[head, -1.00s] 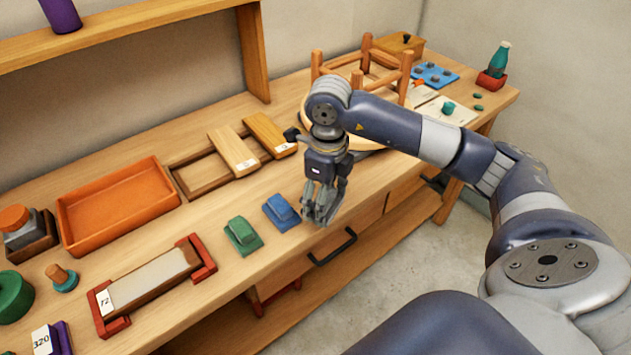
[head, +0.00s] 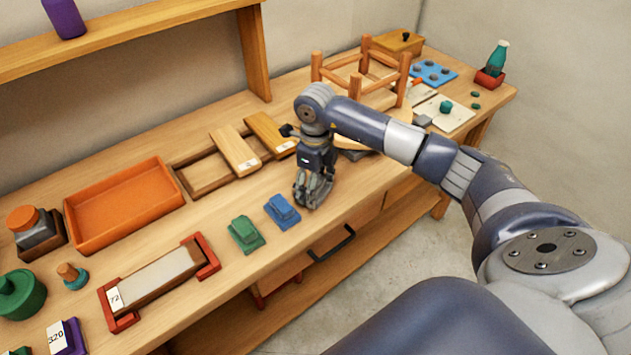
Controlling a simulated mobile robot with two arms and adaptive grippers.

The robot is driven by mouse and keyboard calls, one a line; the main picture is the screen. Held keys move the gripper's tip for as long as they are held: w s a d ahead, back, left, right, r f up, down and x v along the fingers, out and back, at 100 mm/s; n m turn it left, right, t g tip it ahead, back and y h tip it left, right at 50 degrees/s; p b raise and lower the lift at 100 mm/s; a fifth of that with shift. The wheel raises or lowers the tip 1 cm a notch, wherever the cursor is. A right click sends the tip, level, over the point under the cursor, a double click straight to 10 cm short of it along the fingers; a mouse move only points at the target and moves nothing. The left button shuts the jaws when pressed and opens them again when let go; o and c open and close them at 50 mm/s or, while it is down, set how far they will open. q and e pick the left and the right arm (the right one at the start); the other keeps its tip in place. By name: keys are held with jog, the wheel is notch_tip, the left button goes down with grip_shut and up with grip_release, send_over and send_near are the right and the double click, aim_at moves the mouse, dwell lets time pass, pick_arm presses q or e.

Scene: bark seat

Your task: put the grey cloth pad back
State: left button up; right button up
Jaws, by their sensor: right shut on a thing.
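My right gripper (head: 313,194) is low over the front part of the bench, just right of the blue pad (head: 282,211). It points down and is shut on the grey cloth pad, which is mostly hidden and blends with the grey fingers. I cannot tell whether the pad touches the bench top. The green pad (head: 246,234) lies left of the blue one, in the same row. My left gripper is not in view.
An orange tray (head: 126,205), a wooden frame with two wooden pieces (head: 235,152), and a stone in a red holder (head: 160,280) are to the left. A small stool frame (head: 365,80) stands behind my right arm. A drawer handle (head: 333,245) juts from the bench front.

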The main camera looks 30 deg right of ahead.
jog(key=shift+f, duration=0.15)
jog(key=o, duration=1)
jog(key=shift+r, duration=0.25)
notch_tip(320, 180, up, 12)
jog(key=b, duration=0.2)
jog(key=shift+b, duration=0.35)
